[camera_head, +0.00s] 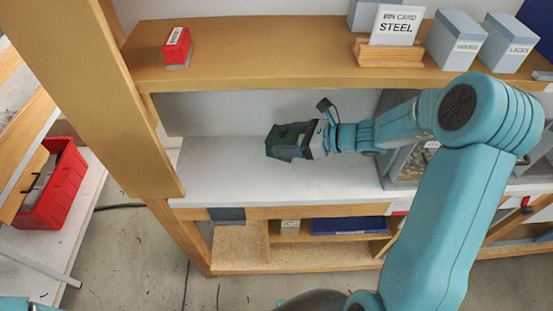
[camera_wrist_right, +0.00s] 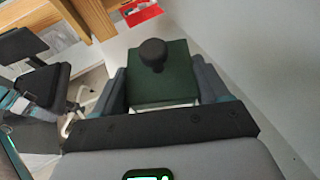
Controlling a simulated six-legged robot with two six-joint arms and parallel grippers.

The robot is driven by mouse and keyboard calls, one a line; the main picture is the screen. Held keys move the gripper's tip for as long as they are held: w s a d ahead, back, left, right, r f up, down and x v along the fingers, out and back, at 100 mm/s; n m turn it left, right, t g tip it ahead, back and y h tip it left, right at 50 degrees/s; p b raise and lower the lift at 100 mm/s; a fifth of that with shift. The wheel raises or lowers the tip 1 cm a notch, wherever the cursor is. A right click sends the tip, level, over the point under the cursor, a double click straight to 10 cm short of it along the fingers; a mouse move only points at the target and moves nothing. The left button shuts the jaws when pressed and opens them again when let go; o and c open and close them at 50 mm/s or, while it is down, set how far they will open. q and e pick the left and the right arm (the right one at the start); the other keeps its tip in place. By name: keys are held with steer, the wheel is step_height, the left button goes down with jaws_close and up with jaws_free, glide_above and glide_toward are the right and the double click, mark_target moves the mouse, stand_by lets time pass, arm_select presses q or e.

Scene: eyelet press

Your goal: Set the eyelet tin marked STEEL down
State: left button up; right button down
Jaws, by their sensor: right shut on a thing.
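My right gripper (camera_head: 300,140) reaches in from the right, below the upper shelf and over the white worktop. It is shut on a dark green tin (camera_head: 284,142). In the right wrist view the tin (camera_wrist_right: 158,88) sits between the two fingers, with a round black knob (camera_wrist_right: 153,54) on its top. No marking on the tin can be read. I cannot tell whether its underside touches the worktop (camera_head: 225,178). A bin card (camera_head: 395,25) reading STEEL stands in a wooden holder on the upper shelf. My left gripper is not in view.
The upper shelf (camera_head: 240,55) also holds a small red box (camera_head: 177,46) and grey-blue boxes, one marked LACES (camera_head: 508,42). A grey bin (camera_head: 408,165) stands right of the tin, partly behind my arm. The worktop left of the tin is clear. A red bin (camera_head: 55,188) stands far left.

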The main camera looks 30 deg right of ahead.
steer(key=shift+s+f, duration=0.1)
steer(key=shift+f, duration=0.05)
steer(key=f, duration=0.9)
steer(key=shift+s+d, duration=0.1)
steer(key=shift+s, duration=0.2)
steer(key=shift+w+d+f, duration=0.1)
steer(key=shift+f, duration=0.15)
steer(key=shift+w+f, duration=0.1)
steer(key=shift+w, duration=0.05)
steer(key=shift+a, duration=0.2)
steer(key=shift+s, duration=0.2)
steer(key=shift+c, duration=1.8)
jaws_free()
steer(key=shift+d+f, duration=0.1)
steer(key=shift+d, duration=0.05)
steer(key=o, duration=0.4)
steer(key=shift+w, duration=0.2)
steer(key=shift+c, duration=0.2)
steer(key=shift+s+r, duration=0.15)
steer(key=shift+r, duration=0.05)
steer(key=shift+r+p, duration=0.2)
steer(key=shift+p, duration=0.15)
steer(key=v, duration=0.5)
steer(key=b+v, duration=0.1)
steer(key=v, duration=0.5)
steer(key=shift+d+f, duration=0.15)
steer(key=shift+f, duration=0.1)
steer(key=shift+s+d+r, duration=0.1)
steer(key=shift+s+r, duration=0.1)
steer(key=shift+s, duration=0.15)
